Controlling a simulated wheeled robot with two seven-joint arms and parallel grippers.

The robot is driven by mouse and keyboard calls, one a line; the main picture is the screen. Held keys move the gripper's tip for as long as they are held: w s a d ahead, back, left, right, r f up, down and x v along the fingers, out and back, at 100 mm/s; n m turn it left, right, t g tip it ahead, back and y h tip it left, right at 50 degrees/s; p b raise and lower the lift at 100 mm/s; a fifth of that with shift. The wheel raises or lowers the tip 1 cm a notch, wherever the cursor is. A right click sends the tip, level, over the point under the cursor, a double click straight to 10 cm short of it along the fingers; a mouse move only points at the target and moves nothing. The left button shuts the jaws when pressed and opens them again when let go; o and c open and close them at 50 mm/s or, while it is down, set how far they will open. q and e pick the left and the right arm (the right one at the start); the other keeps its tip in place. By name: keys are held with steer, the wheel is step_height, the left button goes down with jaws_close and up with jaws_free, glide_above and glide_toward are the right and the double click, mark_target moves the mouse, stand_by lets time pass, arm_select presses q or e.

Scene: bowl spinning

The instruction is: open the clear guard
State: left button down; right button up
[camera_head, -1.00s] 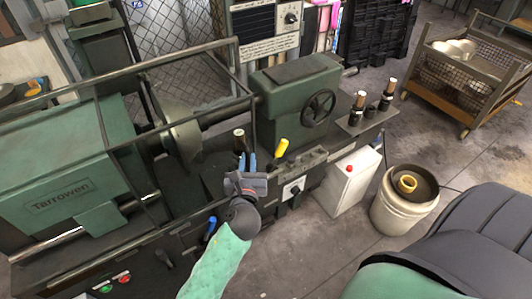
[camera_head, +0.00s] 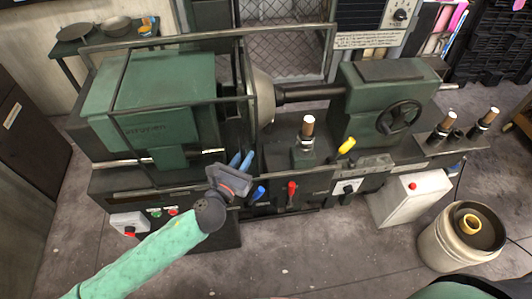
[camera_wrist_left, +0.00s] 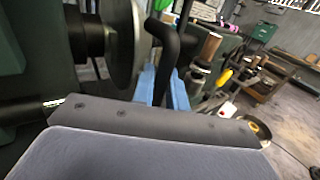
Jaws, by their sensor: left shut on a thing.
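The clear guard (camera_head: 247,95), a see-through cover in a dark bar frame, stands over the green headstock (camera_head: 150,95) in the head view. Its right edge is just left of the pale round bowl form (camera_head: 263,100). My left gripper (camera_head: 241,162) is at the guard's lower right corner, its blue fingers shut on a dark bar of it. In the left wrist view the blue fingers (camera_wrist_left: 163,88) are on either side of a dark curved bar (camera_wrist_left: 168,50). The exact contact is partly hidden. My right gripper is out of view.
The tool post (camera_head: 307,135) and yellow-handled lever (camera_head: 347,146) stand right of the gripper. The tailstock (camera_head: 380,100) with its handwheel is farther right. A white box (camera_head: 405,195) and bucket (camera_head: 465,235) stand on the floor.

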mark_target(227, 150)
arm_select(q)
steer(key=a, duration=0.6)
steer(key=shift+s+a, duration=0.1)
steer(key=shift+s, duration=0.1)
steer(key=shift+a, duration=0.4)
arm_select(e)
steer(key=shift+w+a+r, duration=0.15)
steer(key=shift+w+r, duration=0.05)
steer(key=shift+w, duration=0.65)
arm_select(q)
steer(key=c, duration=1.8)
jaws_free()
steer(key=shift+o, duration=0.2)
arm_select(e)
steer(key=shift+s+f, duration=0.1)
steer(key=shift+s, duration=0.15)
